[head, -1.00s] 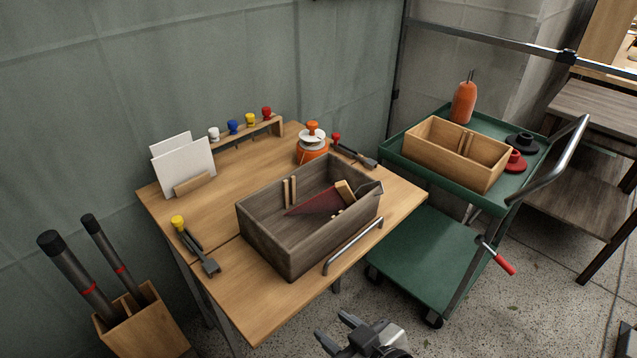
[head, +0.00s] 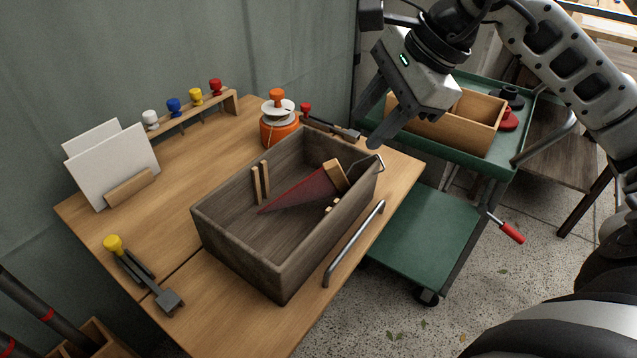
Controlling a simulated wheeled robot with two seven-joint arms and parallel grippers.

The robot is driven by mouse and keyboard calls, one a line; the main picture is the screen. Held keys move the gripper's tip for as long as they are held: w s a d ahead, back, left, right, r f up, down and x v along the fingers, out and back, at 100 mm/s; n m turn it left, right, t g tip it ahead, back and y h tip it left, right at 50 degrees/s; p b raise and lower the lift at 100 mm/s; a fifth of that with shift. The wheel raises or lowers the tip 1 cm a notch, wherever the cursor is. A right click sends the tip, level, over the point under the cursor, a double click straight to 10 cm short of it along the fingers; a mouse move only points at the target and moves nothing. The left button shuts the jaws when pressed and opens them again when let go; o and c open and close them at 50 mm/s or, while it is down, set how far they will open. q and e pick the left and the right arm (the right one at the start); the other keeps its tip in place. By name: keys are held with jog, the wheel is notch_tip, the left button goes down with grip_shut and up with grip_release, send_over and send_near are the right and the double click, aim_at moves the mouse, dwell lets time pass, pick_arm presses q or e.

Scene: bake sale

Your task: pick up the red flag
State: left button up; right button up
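The red flag (head: 302,191) is a dark red, see-through triangular pennant with a light wooden block (head: 335,175) at its wide end. It lies inside the grey-brown wooden box (head: 240,251) on the table, its tip pointing left. My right gripper (head: 366,130) comes in from the upper right. Its two fingers are apart with nothing between them, and they point down and left, above and beyond the box's far right corner. It is apart from the flag. My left gripper is not in view.
The box stands on a wooden table (head: 90,210) with a metal handle (head: 353,243). An orange spool (head: 279,127), a rack of coloured knobs (head: 190,120), white cards (head: 115,165) and a yellow-knobbed tool (head: 140,275) are around it. A green cart (head: 420,230) stands at right.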

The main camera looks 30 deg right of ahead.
aim_at(336, 163)
jog(key=x, duration=0.8)
jog(key=shift+a+f, duration=0.1)
jog(key=shift+a, duration=0.1)
jog(key=shift+x, duration=3.05)
jog(key=shift+w+a, duration=0.1)
jog(key=shift+w, duration=0.05)
grip_shut()
